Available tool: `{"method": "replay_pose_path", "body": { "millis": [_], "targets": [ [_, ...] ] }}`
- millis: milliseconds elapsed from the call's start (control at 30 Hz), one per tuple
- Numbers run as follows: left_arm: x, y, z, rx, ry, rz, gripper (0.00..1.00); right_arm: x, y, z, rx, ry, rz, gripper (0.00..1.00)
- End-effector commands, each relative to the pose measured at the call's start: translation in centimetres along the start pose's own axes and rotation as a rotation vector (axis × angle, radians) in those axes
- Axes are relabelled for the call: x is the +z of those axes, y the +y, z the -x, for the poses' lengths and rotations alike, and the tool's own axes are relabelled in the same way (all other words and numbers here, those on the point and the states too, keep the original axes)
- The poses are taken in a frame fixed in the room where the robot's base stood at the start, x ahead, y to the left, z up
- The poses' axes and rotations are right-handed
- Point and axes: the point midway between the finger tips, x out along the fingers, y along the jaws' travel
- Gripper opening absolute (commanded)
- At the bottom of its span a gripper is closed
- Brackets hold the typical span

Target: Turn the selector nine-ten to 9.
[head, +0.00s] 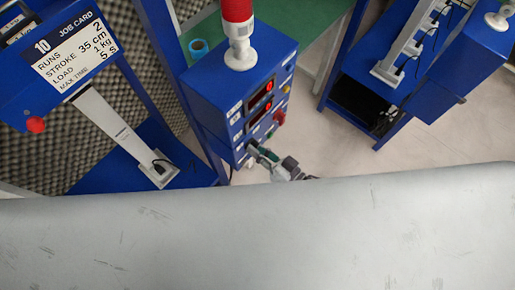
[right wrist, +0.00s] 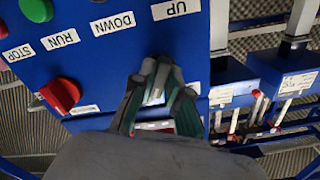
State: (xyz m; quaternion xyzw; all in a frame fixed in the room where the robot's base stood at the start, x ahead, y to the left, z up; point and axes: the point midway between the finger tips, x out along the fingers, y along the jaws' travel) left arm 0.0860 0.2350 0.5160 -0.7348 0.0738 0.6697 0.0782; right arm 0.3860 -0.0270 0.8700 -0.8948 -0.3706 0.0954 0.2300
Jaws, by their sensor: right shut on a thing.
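A blue control box (head: 232,95) with two red-lit displays (head: 262,102) stands at the middle of the head view. My right gripper (head: 258,150) is at the lower part of its front face. My left gripper is not in view.
The panel (right wrist: 110,65) has STOP, RUN, DOWN and UP labels, a green button (right wrist: 37,9) and a red knob (right wrist: 62,94) near the gripper. A red beacon (head: 237,12) tops the box. A job card (head: 72,50) is at left; a blue frame (head: 345,95) stands right.

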Motion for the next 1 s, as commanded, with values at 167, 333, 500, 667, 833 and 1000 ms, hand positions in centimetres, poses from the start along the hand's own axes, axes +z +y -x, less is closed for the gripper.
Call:
{"method": "replay_pose_path", "body": {
  "millis": [167,333,500,667,833,1000],
  "targets": [
    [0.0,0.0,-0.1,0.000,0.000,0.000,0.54,0.0,0.1,0.0,0.001,0.000,0.069,0.00],
    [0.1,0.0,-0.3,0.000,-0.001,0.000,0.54,0.0,0.1,0.0,0.000,0.000,0.189,0.00],
    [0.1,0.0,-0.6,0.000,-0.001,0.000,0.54,0.1,0.1,0.0,0.000,0.000,0.346,0.00],
    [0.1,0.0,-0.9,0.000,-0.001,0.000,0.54,0.1,0.1,0.0,0.000,0.000,0.497,0.00],
    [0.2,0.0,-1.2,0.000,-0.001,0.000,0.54,0.1,0.2,0.0,0.000,0.000,0.656,0.00],
    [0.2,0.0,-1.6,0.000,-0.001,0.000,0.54,0.0,0.2,0.0,0.001,-0.001,0.795,0.00]
  ]
}}
